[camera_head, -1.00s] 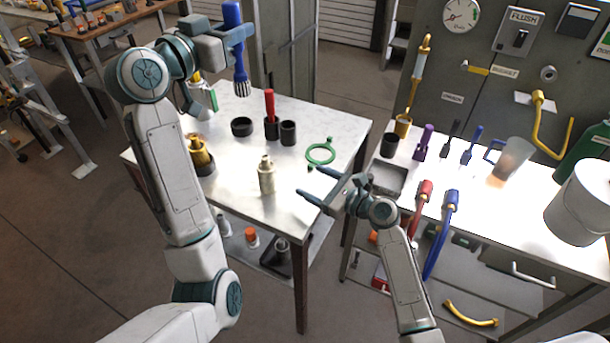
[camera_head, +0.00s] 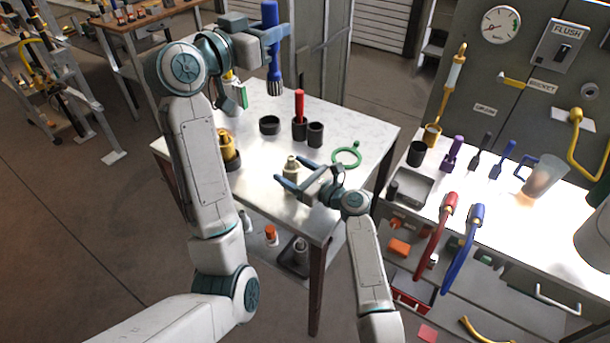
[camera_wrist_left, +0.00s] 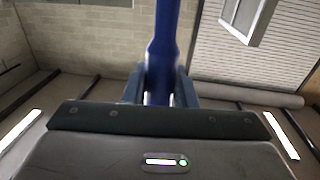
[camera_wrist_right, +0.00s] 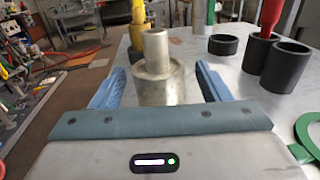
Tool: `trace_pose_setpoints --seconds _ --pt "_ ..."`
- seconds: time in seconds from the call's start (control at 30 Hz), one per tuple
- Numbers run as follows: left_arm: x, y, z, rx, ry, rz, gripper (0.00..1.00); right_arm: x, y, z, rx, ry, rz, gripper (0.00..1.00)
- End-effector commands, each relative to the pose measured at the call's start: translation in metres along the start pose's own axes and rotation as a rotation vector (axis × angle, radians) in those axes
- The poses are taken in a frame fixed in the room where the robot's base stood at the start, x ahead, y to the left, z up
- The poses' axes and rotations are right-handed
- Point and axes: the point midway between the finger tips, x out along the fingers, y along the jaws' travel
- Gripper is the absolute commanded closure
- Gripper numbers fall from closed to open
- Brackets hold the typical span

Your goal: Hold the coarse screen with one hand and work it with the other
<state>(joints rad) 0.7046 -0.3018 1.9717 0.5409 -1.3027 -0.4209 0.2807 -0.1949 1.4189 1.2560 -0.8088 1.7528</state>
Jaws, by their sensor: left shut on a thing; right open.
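A stepped pale metal cylinder (camera_head: 291,168) stands upright near the front edge of the white table; it may be the coarse screen, though no mesh is visible. It also shows in the right wrist view (camera_wrist_right: 163,78). My right gripper (camera_wrist_right: 160,84) is open, with one finger on each side of the cylinder's body; I see gaps beside it. My left gripper (camera_head: 268,38) is shut on a blue brush (camera_head: 270,14) and holds it upright above the table, bristles down (camera_head: 275,84). In the left wrist view the blue handle (camera_wrist_left: 165,45) runs between the fingers.
A bench with tools (camera_head: 500,200) is at right.

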Motion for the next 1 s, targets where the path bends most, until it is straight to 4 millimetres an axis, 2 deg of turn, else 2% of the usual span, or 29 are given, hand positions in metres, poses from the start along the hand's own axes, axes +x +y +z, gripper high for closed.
trace_pose_setpoints --seconds 0.37,0.63,1.0 --pt "0.0 0.0001 -0.0002 0.0 0.0 0.0 0.98 0.0058 0.0003 0.0004 0.0 0.0 0.0 0.3" --pt "0.0 0.0001 -0.0002 0.0 0.0 0.0 0.98 0.0055 0.0002 0.0003 0.0 0.0 0.0 0.82" --pt "0.0 0.0001 -0.0002 0.0 0.0 0.0 0.98 0.0054 0.0003 0.0001 0.0 0.0 0.0 0.82"
